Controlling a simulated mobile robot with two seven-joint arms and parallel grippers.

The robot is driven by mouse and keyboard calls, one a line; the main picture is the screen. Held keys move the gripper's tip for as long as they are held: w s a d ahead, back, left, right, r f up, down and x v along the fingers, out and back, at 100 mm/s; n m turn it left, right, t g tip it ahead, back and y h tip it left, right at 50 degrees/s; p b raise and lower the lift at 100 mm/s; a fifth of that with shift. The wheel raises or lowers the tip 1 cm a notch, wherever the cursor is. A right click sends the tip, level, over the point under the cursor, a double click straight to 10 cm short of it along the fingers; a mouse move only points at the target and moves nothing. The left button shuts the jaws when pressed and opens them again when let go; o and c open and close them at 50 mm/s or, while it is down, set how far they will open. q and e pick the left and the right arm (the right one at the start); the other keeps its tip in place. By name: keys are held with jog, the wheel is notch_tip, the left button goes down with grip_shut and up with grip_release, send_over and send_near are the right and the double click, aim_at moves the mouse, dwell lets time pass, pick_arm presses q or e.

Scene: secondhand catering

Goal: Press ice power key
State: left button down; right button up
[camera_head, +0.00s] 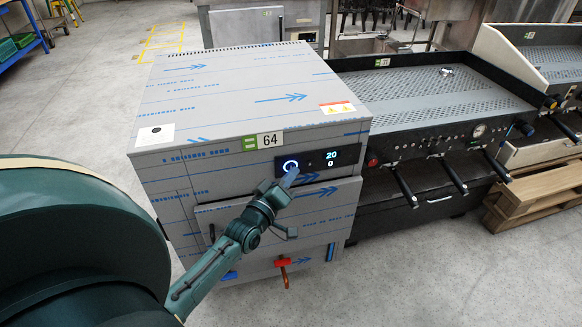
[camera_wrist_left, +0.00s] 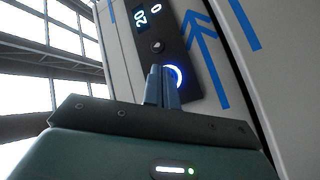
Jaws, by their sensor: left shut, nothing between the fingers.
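The ice machine (camera_head: 235,100) is a boxy grey appliance in blue-printed film, with a "64" label on its top front edge. Its dark control panel (camera_head: 320,160) shows "20" and "0" and carries a round power key (camera_head: 290,166) with a lit ring. My left gripper (camera_head: 288,178) is shut and empty, its fingertips at the key's lower edge. In the left wrist view the closed fingers (camera_wrist_left: 162,84) overlap the left part of the glowing ring (camera_wrist_left: 175,76). I cannot tell whether they touch it. My right gripper is not in view.
A coffee machine (camera_head: 430,105) with a perforated top and protruding handles stands close on the right. A wooden pallet (camera_head: 535,190) lies at the far right. A red-handled tap (camera_head: 283,263) sticks out low on the ice machine's front. Grey floor in front is clear.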

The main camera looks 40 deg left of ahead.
pick_arm(q)
jog(key=shift+w+a, duration=0.1)
jog(key=shift+a, duration=0.05)
dwell(0.5)
jog(key=shift+s+d+p, duration=0.35)
jog(key=shift+d+p, duration=0.1)
jog(key=s+d+p, duration=0.3)
jog(key=s+d, duration=0.1)
jog(key=shift+d, duration=0.3)
dwell(0.4)
dwell(0.4)
